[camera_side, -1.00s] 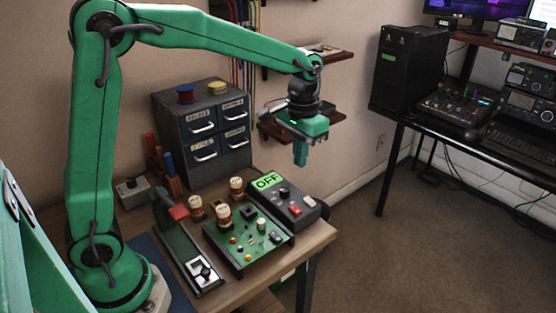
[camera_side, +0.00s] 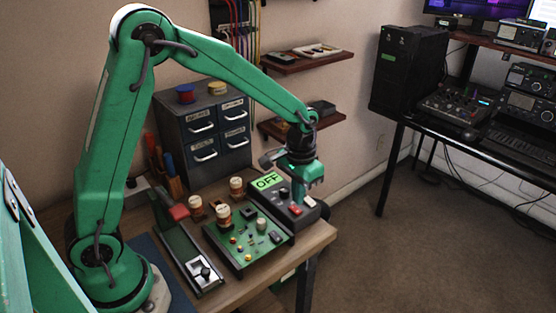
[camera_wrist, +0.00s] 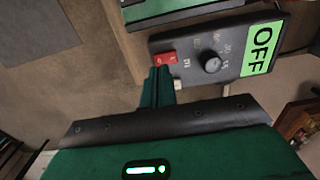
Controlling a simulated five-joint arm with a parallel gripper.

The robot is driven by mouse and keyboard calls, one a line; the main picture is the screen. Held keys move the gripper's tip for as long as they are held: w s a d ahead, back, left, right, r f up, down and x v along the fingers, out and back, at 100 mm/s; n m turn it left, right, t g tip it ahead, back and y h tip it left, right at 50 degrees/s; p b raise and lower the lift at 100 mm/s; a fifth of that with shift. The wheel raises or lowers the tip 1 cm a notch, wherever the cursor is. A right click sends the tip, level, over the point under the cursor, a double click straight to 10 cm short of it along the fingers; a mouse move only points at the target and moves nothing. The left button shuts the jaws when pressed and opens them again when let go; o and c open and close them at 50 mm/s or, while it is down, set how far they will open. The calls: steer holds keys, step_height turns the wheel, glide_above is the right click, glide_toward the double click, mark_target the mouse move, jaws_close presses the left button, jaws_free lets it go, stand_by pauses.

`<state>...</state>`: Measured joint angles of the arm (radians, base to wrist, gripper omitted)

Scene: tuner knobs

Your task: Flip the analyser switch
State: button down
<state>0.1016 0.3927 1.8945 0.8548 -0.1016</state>
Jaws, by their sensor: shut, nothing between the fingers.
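The analyser (camera_side: 258,196) is a dark box at the right end of the bench, with a green display (camera_side: 267,181) reading OFF. In the wrist view the display (camera_wrist: 262,48) also reads OFF, beside a round black knob (camera_wrist: 211,62). The red rocker switch (camera_wrist: 165,58) is near the analyser's other end; it also shows in the side view (camera_side: 295,210). My gripper (camera_side: 298,196) is shut and empty, pointing down over the switch end of the analyser. In the wrist view its fingertips (camera_wrist: 159,71) appear right beside the switch; I cannot tell whether they touch it.
A green circuit board (camera_side: 244,240) with knobs lies just left of the analyser. Further left is a long dark key-like device (camera_side: 190,250). A grey drawer cabinet (camera_side: 203,135) stands behind. The bench's right edge is close to the analyser.

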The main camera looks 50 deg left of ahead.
mark_target(293, 208)
steer(key=shift+f, duration=1.5)
steer(key=shift+d+f, duration=0.25)
steer(key=shift+f, duration=0.35)
steer(key=shift+s+a, duration=0.1)
steer(key=shift+a+r, duration=0.15)
steer(key=shift+a, duration=0.7)
step_height(293, 208, up, 15)
steer(key=shift+w+d, duration=0.15)
steer(key=shift+w, duration=0.1)
